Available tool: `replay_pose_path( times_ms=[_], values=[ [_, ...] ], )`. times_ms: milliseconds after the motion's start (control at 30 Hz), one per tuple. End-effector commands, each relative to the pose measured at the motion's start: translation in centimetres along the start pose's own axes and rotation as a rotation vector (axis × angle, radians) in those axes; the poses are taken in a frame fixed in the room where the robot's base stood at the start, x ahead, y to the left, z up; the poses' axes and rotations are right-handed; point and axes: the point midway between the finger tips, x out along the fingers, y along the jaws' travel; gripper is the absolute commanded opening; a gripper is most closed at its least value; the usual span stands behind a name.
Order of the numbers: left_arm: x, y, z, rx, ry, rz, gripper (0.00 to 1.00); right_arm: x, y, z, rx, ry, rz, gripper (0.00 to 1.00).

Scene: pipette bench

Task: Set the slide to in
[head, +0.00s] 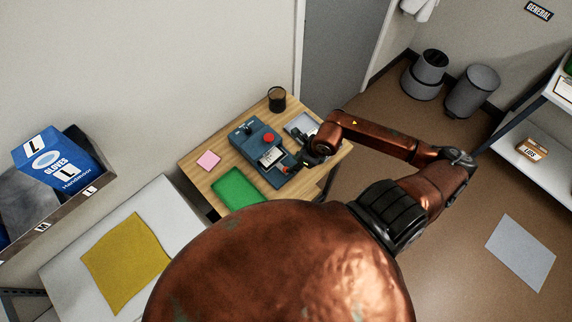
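A blue-grey device (246,143) with a red round knob on top and a white label stands on the wooden table. I cannot clearly make out which part of it is the slide, or how it is set. My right gripper (301,160) is at the device's right side, close to its edge. I cannot tell whether it touches the device or whether its fingers are open or shut. The gripper and arm hide part of the device's right side. My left gripper is not in view.
On the table are a black cup (277,99), a pink note (208,160), a green mat (239,188) and a pale grey tray (302,124) close to my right arm. A white surface with a yellow cloth (126,262) and a blue glove box (57,163) are at left.

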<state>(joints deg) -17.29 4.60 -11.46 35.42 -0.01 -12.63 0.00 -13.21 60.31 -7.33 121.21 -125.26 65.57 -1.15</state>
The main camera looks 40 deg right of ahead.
Motion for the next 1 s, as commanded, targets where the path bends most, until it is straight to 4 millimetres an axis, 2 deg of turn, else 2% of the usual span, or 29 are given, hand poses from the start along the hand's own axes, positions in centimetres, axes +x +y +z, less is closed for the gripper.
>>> replay_pose_path(
  times_ms=[200, 400, 533, 800, 1000],
  values=[
    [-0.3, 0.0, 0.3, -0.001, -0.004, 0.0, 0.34, 3.5, 0.2, 0.2, 0.004, -0.004, 0.005, 0.35],
    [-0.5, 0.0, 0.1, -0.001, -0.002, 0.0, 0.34, 5.9, 0.2, 0.2, 0.004, -0.005, 0.004, 0.35],
    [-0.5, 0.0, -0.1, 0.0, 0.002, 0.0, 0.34, 6.7, 0.1, 0.1, 0.004, -0.004, 0.003, 0.35],
    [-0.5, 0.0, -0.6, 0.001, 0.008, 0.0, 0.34, 6.8, 0.1, 0.1, 0.003, -0.004, 0.003, 0.35],
    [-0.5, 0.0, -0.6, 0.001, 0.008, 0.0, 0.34, 6.8, 0.1, 0.1, 0.003, -0.005, 0.003, 0.22]
  ],
)
